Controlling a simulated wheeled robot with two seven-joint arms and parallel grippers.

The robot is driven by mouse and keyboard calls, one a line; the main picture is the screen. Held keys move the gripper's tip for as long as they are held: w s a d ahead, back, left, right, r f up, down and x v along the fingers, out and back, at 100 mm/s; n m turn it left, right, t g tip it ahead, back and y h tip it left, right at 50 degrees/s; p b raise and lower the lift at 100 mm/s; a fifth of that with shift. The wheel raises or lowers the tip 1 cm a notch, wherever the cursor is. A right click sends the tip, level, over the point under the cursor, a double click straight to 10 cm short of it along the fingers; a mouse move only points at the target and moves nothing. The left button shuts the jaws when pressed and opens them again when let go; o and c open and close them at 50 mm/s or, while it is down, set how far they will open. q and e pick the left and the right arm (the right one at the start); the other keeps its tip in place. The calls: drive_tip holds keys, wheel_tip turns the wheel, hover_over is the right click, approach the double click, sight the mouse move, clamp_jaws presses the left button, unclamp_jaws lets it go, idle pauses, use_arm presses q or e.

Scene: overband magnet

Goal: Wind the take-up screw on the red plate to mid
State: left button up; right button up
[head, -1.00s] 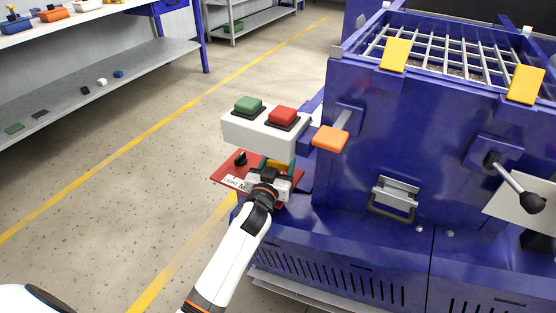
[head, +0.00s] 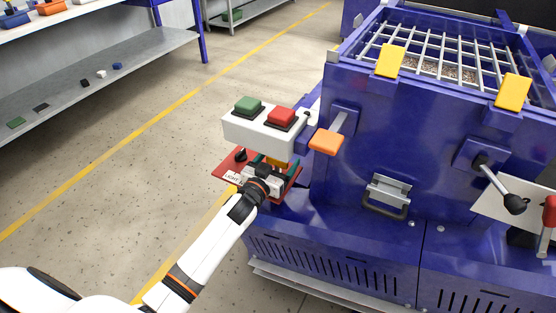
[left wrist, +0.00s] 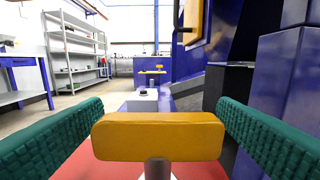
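The red plate (head: 225,172) projects from the left side of the blue machine, below a white button box. A black knob (head: 240,155) stands on it, beside a white label whose full text I cannot read. My left gripper (head: 277,172) is over the plate's right part. In the left wrist view, a yellow crossbar handle (left wrist: 158,137) on a grey stem (left wrist: 157,168) sits between the two green finger pads. The pads flank its ends; I cannot tell whether they touch them. Any screw thread or position mark is hidden. My right gripper is out of view.
The white box (head: 262,132) with green and red buttons overhangs the plate closely. An orange paddle (head: 326,141) sticks out to its right. The blue machine (head: 400,150) fills the right side, with a black-knobbed lever (head: 499,185). Floor to the left is clear.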

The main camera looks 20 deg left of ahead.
use_arm(q)
drive_tip(key=shift+s+a, duration=0.1)
drive_tip(key=shift+s, duration=0.25)
drive_tip(key=s+a+p, duration=0.1)
drive_tip(key=s+p, duration=0.1)
drive_tip(key=s, duration=0.9)
drive_tip(key=shift+s, duration=0.15)
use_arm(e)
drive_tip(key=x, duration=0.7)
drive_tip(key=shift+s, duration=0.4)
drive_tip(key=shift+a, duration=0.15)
